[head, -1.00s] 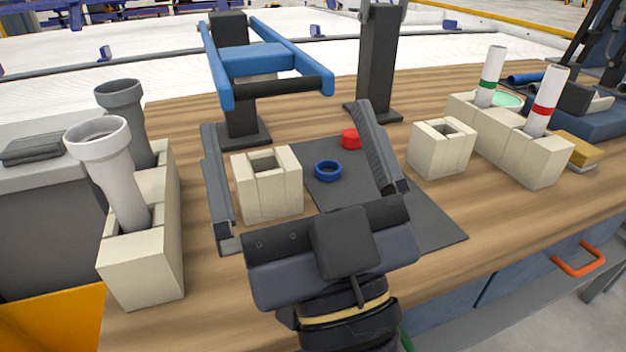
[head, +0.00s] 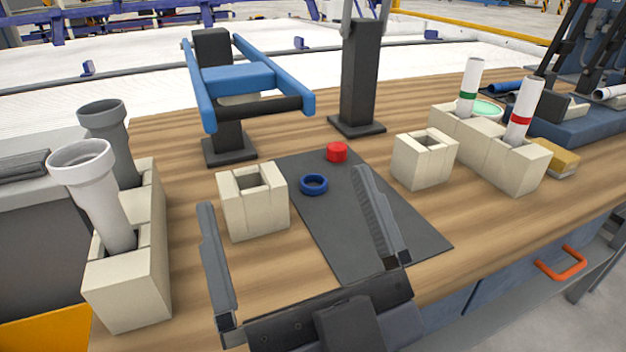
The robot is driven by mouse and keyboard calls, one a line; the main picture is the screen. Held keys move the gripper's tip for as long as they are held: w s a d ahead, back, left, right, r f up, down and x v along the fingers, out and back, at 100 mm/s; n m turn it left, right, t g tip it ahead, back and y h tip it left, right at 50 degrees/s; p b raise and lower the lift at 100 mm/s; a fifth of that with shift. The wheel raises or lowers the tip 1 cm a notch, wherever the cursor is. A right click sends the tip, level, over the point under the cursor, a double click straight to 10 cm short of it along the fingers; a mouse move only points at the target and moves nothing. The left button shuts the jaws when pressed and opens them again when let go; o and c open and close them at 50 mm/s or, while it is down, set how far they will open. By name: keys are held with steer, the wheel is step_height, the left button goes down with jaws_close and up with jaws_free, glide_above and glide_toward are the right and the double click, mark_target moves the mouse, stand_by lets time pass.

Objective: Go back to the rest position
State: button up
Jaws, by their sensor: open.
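My gripper (head: 290,222) is open and empty at the bottom middle of the head view. Its two dark fingers point away from me, over the front of the wooden bench. The left finger is in front of and left of a cream block holder (head: 252,212) with an empty square hole. The right finger overlaps the dark mat (head: 410,238). A blue ring (head: 314,185) and a red cap (head: 337,152) lie on the mat, beyond the fingers and apart from them.
Light grey (head: 100,205) and dark grey (head: 112,140) pipes stand in a cream holder at left. White pipes with green (head: 470,85) and red (head: 522,112) bands stand in a holder at right. An empty block (head: 424,170) and blue-armed stand (head: 240,80) are nearby.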

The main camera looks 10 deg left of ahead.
mark_target(258, 103)
steer(key=shift+w, duration=0.1)
steer(key=shift+b+x, duration=0.95)
steer(key=shift+x, duration=4.55)
